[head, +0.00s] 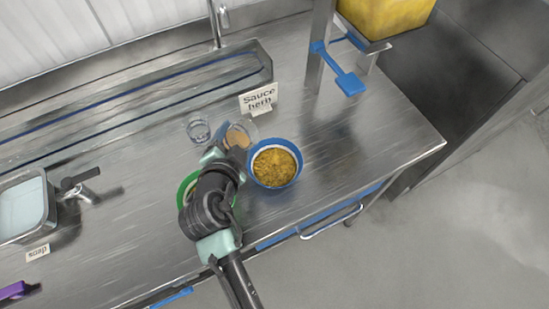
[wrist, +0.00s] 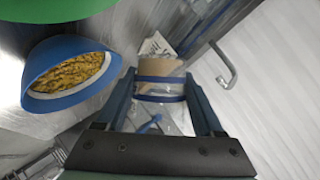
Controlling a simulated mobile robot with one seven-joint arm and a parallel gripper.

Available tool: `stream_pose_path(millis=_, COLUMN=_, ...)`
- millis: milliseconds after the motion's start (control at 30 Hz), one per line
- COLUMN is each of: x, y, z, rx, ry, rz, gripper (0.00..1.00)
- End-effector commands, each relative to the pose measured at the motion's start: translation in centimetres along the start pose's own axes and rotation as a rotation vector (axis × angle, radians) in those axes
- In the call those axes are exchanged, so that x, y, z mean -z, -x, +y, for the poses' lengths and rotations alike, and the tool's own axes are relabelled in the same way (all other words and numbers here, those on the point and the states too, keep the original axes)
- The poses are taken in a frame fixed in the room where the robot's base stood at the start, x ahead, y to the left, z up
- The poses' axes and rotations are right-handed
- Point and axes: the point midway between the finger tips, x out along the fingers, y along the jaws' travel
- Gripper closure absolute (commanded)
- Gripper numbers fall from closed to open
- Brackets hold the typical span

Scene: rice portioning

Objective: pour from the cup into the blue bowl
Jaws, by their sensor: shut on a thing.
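A clear cup (head: 243,131) with brown contents is between the fingers of my gripper (head: 227,142), which is shut on it. The cup also shows in the wrist view (wrist: 160,100), between both fingers, with the brown part at its far end. I cannot tell how far it is tilted. The blue bowl (head: 251,176) stands on the steel counter just right of my gripper, filled with yellow-brown grains. It also shows at the left of the wrist view (wrist: 55,102). No stream from the cup to the bowl is visible.
A green bowl (head: 184,188) is mostly hidden behind my arm. An empty-looking glass (head: 198,130) stands left of the cup. A sauce sign (head: 259,98) stands behind it. A dispenser with a blue lever (head: 349,83) is at the back right. The counter right of the blue bowl is clear.

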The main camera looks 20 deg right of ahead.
Motion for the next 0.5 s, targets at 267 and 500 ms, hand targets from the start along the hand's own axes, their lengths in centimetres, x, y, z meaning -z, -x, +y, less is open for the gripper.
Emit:
stream_pose_path(millis=267, x=-0.01, y=-0.1, z=0.23, rx=0.017, ry=-0.033, rz=-0.009, gripper=0.97)
stream_pose_path(millis=500, x=-0.03, y=-0.13, z=0.4, rx=0.032, ry=-0.061, rz=-0.017, gripper=0.97)
